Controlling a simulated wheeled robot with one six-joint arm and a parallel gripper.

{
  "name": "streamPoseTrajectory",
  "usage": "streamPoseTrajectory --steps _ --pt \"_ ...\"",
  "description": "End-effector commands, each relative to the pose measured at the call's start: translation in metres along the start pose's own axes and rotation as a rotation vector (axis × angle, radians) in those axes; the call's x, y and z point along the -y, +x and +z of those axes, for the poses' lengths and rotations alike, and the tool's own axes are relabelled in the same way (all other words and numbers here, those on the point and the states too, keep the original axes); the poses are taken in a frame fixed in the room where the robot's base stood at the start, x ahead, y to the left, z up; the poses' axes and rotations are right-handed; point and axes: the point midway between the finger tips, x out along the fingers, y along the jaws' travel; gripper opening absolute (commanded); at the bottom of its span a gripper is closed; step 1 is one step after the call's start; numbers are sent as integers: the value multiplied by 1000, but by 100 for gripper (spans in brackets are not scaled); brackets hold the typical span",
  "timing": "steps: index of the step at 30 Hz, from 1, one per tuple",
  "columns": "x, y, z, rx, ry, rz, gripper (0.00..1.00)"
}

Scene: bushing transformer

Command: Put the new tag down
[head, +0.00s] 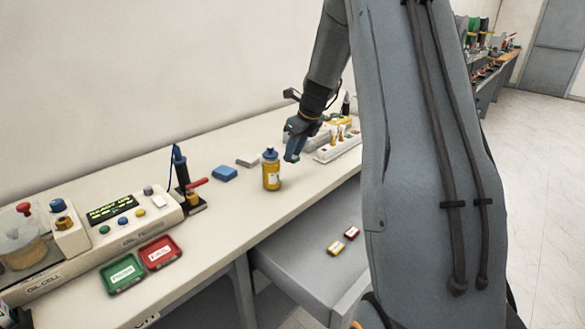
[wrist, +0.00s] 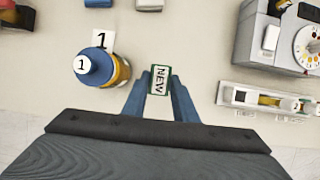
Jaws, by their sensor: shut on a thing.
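The new tag (wrist: 159,80) is a small white plate with a green border and the word NEW. It shows between my fingertips in the wrist view. My gripper (wrist: 159,88) is shut on it, above the pale bench (head: 230,205). In the head view my gripper (head: 292,152) is to the right of a yellow bottle with a blue cap (head: 271,170), and the tag cannot be made out there. In the wrist view the bottle (wrist: 97,68) stands left of my gripper, with a label 1 on its cap and a 1 card (wrist: 102,38) beside it. The tag's height above the bench is unclear.
Green (head: 122,273) and red (head: 160,252) trays lie at the bench front, beside the oil tester (head: 130,218). A blue block (head: 224,174) and a grey block (head: 248,160) lie behind the bottle. A white rack (wrist: 275,100) and a dial instrument (wrist: 278,35) stand right of my gripper.

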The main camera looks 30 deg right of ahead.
Motion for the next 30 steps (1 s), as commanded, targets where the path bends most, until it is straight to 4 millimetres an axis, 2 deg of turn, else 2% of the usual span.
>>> streamPoseTrajectory --steps 3,10,16,27,28,30 --pt "9 13 -13 -1 16 -6 5" --pt "10 28 -21 -1 17 -7 5" --pt "8 52 -29 -1 14 -5 5" --pt "8 58 -30 0 12 -6 5" --pt "8 58 -30 0 12 -6 27" --pt "8 58 -30 0 12 -6 39"
